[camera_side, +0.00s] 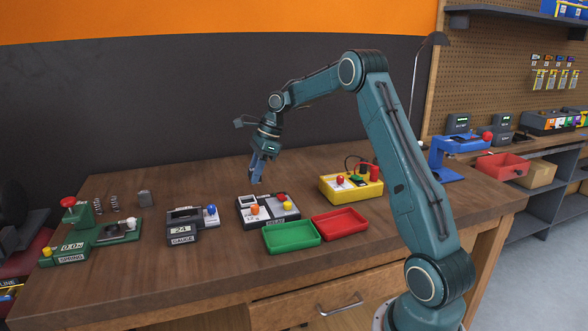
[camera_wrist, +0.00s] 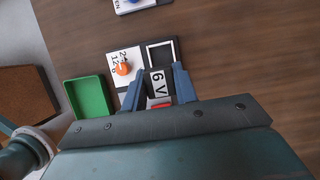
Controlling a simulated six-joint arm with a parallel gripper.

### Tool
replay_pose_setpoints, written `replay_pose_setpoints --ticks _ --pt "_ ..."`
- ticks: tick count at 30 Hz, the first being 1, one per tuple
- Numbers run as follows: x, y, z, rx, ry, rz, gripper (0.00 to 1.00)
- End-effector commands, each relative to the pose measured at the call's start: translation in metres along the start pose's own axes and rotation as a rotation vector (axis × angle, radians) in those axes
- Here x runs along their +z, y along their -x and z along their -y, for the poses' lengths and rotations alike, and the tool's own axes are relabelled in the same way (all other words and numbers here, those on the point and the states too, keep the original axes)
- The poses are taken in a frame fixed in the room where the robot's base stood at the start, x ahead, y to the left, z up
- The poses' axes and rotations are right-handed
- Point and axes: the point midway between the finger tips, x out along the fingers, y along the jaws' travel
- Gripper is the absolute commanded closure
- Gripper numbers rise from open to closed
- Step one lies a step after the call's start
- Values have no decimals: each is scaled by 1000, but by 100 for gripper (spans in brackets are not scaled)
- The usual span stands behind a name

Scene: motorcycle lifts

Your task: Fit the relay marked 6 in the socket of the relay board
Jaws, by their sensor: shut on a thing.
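My gripper (camera_side: 257,181) is above the board, pointing down. In the wrist view my gripper (camera_wrist: 158,80) is shut on a pale relay (camera_wrist: 157,86) marked "6 V", with a red part near the palm. The socket appears just beyond the relay. The side view does not clearly show the relay or its height over the socket.
A green tray (camera_side: 291,248) and a red tray (camera_side: 340,213) lie in front of and right of the board. The gauge (camera_side: 184,239) is to its left, a yellow box (camera_side: 350,198) to its right. Bench behind the board is clear.

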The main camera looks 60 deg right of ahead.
Motion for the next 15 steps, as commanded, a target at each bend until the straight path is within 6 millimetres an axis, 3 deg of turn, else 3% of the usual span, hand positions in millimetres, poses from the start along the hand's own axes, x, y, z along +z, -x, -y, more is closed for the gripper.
replay_pose_setpoints --ticks 6,15 --pt "22 -12 1 -3 -9 2 94" --pt "23 -13 1 -4 -10 3 94"
